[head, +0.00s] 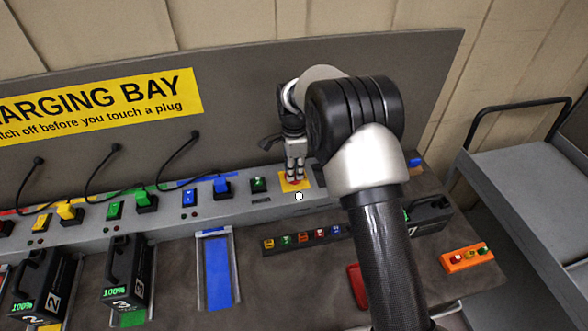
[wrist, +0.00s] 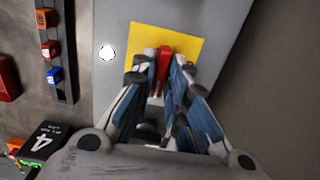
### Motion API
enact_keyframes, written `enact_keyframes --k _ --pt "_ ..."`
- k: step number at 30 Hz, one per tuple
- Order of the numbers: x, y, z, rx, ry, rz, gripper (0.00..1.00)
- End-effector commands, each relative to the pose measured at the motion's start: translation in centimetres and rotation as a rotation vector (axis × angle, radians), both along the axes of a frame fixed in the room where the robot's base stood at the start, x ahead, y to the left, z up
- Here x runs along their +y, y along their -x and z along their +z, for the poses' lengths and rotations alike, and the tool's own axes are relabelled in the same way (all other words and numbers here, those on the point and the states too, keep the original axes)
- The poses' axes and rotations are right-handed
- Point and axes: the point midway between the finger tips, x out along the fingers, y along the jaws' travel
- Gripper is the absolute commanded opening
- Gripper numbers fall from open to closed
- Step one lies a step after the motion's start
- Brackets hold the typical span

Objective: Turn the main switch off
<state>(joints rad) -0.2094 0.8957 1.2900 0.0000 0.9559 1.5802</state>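The main switch is a red lever (wrist: 164,62) on a yellow plate (wrist: 192,45), mounted on the grey bench ledge. In the head view the yellow plate (head: 304,186) shows right of the middle, with the lever mostly hidden by my fingers. My gripper (head: 295,178) reaches down onto it from above. In the wrist view my gripper (wrist: 165,65) has one fingertip on each side of the red lever, close in against it with no clear gap. The lever's lower end is hidden between the fingers.
A white lit lamp (head: 298,196) sits beside the plate. Battery packs 2 (head: 42,285) and 3 (head: 127,270) stand in front. A grey cart (head: 530,180) is at right.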

Motion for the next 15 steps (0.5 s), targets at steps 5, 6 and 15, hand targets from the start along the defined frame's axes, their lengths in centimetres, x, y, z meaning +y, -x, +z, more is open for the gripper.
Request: enact_keyframes --k 5,6,15 --pt "0.0 0.0 0.01 0.0 0.0 0.0 0.0" --pt "0.0 0.0 0.01 0.0 0.0 0.0 0.0" --pt "0.0 0.0 0.03 0.0 0.0 0.006 0.0"
